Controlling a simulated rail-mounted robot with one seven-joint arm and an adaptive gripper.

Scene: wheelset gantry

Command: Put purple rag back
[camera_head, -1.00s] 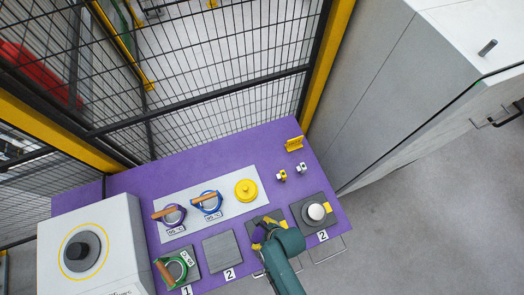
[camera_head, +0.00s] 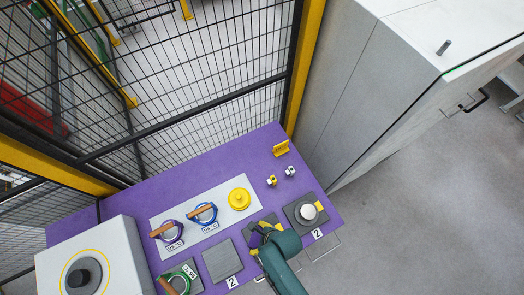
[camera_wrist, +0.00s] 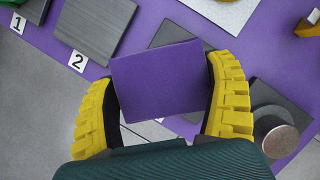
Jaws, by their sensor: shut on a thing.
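The purple rag (camera_wrist: 157,82) is a flat purple rectangle in the middle of the wrist view. My gripper (camera_wrist: 161,90) is shut on it, with a yellow ribbed finger at its left and right edges. In the head view my gripper (camera_head: 262,231) is at the front of the purple table (camera_head: 215,155), over a dark grey square pad (camera_wrist: 183,46). The rag and arm cover much of this pad. I cannot tell whether the rag touches it.
An empty grey pad (camera_head: 221,260) marked 2 lies left of my gripper. A pad (camera_head: 294,219) with a round knobbed piece (camera_head: 307,212) is close on the right. Behind are a yellow round piece (camera_head: 239,199) and wooden-handled rings (camera_head: 203,214). A grey cabinet (camera_head: 370,80) stands right.

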